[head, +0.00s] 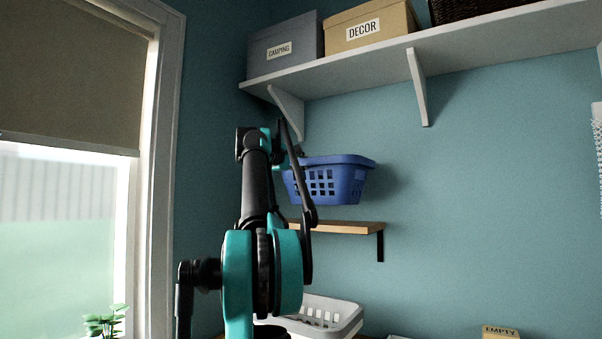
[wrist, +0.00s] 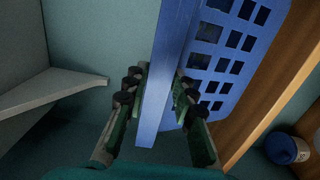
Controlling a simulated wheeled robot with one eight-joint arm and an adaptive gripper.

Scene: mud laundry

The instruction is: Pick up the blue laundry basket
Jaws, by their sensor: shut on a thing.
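The blue laundry basket (head: 325,181) hangs in the air above a small wooden wall shelf in the head view, with a gap under it. In the wrist view its rim and slotted wall (wrist: 228,52) fill the upper right. My gripper (wrist: 160,88) has a finger on each side of the rim and is shut on it. In the head view the gripper itself is mostly hidden behind my arm, at the basket's left end. The inside of the basket is not visible.
The wooden shelf (head: 345,227) is just below the basket. A white shelf (head: 450,50) with brackets runs above, holding a camping box (head: 285,48) and a decor box (head: 368,24). A white basket (head: 325,314) sits lower down.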

